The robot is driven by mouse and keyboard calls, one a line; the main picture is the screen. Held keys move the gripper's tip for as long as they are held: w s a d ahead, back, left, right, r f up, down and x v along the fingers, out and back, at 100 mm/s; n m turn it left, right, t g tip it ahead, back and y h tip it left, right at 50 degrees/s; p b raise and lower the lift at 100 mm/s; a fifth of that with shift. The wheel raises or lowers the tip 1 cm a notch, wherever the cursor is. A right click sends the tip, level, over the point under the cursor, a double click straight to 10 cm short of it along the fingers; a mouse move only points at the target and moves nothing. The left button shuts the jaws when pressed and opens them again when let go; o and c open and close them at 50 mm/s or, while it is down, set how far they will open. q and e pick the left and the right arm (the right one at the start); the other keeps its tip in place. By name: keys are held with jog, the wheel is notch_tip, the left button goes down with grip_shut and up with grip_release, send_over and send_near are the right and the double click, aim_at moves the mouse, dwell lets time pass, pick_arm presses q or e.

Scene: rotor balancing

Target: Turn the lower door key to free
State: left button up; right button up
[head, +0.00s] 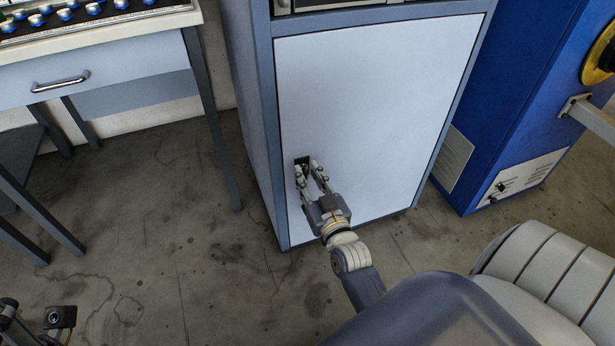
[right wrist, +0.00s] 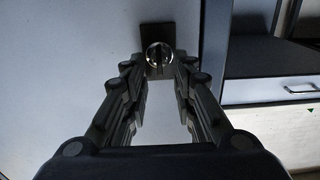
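The lower door (head: 370,110) is a pale panel in a blue-grey cabinet, and it is shut. Its key (right wrist: 158,57) shows in the right wrist view as a round silvery piece on a dark lock plate (right wrist: 147,33). In the head view the dark lock plate (head: 302,161) is near the door's left edge, partly hidden by my fingers. My right gripper (head: 308,168) is at the lock, its fingers apart on either side of the key. Whether they touch the key I cannot tell. Only a small part of my left gripper (head: 8,308) shows at the lower left.
A workbench (head: 110,75) with a drawer and a tray of several parts stands left of the cabinet. A blue machine (head: 520,110) with a yellow ring stands to the right. Bare concrete floor (head: 170,240) lies between bench and cabinet.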

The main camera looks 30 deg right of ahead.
jog(key=shift+w+d, duration=0.1)
jog(key=shift+w, duration=0.35)
grip_shut()
